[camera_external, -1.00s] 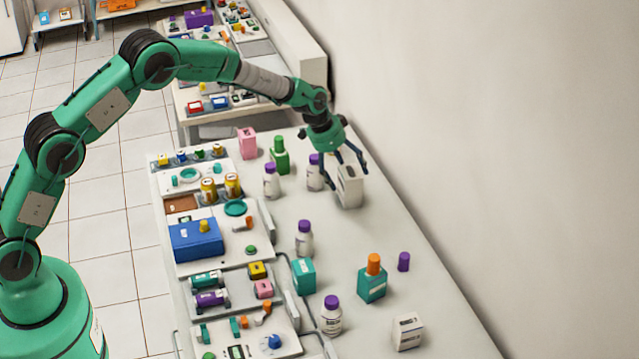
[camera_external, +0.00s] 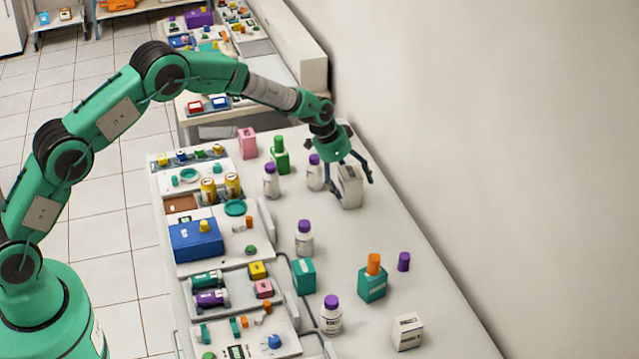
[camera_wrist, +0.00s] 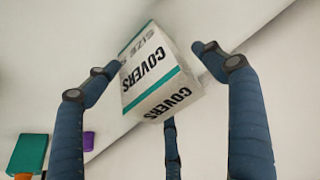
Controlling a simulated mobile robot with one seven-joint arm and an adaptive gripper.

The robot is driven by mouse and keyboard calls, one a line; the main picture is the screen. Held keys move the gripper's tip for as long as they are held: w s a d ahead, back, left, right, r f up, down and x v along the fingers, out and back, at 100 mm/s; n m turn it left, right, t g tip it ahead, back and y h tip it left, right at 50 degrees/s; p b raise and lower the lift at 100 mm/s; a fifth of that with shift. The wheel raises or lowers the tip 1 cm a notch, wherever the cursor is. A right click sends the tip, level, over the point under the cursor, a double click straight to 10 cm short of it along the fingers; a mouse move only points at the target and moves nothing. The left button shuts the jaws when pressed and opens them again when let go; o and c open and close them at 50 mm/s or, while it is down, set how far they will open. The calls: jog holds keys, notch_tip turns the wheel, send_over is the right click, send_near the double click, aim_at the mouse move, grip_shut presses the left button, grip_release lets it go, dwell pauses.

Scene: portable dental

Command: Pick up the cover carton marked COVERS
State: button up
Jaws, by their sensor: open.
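The cover carton (camera_external: 348,190) is a white box standing upright on the white table near the wall. In the wrist view the carton (camera_wrist: 158,72) shows the word COVERS on two faces and a teal stripe. My gripper (camera_external: 352,183) is at the carton from above, with its blue fingers spread around it. In the wrist view the fingers of my gripper (camera_wrist: 165,75) stand on either side of the carton, with a third finger below it partly hidden. The fingers look open, and I cannot tell whether any finger touches the carton.
White bottles with purple caps (camera_external: 315,172) and a green bottle (camera_external: 279,156) stand left of the carton. A teal bottle with an orange cap (camera_external: 372,280) and another white box (camera_external: 408,331) stand nearer the camera. The wall (camera_external: 480,150) rises close on the right.

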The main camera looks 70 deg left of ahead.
aim_at(350, 172)
jog(key=c, duration=1.5)
jog(key=shift+s, duration=0.1)
jog(key=shift+c, duration=0.3)
jog(key=shift+r, duration=0.4)
jog(key=shift+c, duration=0.9)
notch_tip(350, 172, up, 3)
jog(key=shift+s+f+p, duration=0.1)
jog(key=shift+p, duration=0.4)
jog(key=c, duration=0.3)
jog(key=s+d, duration=0.1)
jog(key=s, duration=0.4)
jog(key=s+d+r+p, duration=0.1)
jog(key=s+d, duration=0.1)
jog(key=s, duration=0.3)
jog(key=s+d, duration=0.1)
jog(key=s, duration=0.4)
jog(key=shift+d+r, duration=0.2)
jog(key=shift+d, duration=0.05)
